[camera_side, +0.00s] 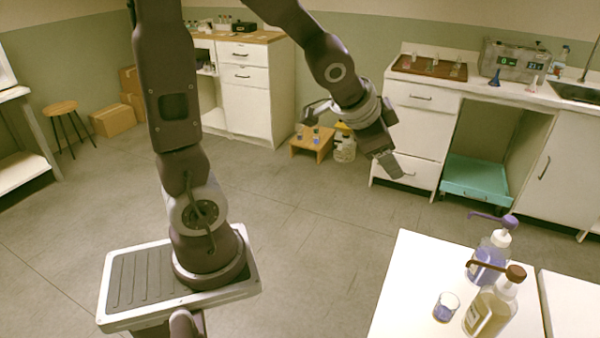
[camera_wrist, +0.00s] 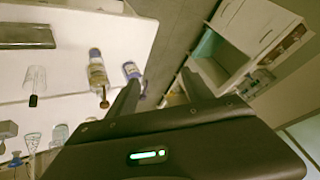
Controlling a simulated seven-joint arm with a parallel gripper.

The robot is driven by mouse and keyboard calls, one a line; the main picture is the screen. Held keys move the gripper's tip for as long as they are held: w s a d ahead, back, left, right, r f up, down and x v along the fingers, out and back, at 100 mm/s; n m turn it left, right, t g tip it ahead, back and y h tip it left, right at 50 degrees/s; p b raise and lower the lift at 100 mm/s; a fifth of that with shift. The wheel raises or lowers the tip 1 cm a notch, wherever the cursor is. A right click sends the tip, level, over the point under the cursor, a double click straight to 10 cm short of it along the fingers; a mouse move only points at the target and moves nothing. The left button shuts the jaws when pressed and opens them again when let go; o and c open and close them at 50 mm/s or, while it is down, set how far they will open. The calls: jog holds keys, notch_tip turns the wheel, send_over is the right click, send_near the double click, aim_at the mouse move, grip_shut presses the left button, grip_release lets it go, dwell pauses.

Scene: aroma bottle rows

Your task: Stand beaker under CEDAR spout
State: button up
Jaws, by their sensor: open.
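A small glass beaker (camera_side: 446,307) with bluish-purple contents stands upright on the white table (camera_side: 405,290), beside the bottles. A pump bottle with a brown head and spout (camera_side: 490,307) stands just right of it; another with a purple head (camera_side: 490,258) stands behind. Both spouts point left. I cannot read the labels or tell whether the beaker is directly beneath the brown spout. Both bottles show in the wrist view, the brown-headed one (camera_wrist: 98,75) left of the bluish one (camera_wrist: 133,75). My gripper (camera_side: 392,167) is open and empty, in the air well away from the table; its fingers (camera_wrist: 160,88) are apart.
A second white surface (camera_side: 575,305) adjoins on the right. The wrist view shows a dark tray (camera_wrist: 28,36) and several glass vessels at left. Behind are a counter with a brown tray (camera_side: 428,68), a teal drawer (camera_side: 475,178) and a low wooden stool (camera_side: 311,143).

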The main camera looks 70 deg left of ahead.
jog(key=s+d+r+n+g+h, duration=0.1)
jog(key=s+d+r, duration=0.1)
jog(key=s, duration=0.8)
jog(key=s+d+r+n+g, duration=0.1)
jog(key=s+d, duration=0.4)
jog(key=s, duration=0.5)
jog(key=shift+r+n+h, duration=0.4)
jog(key=shift+r+n, duration=0.3)
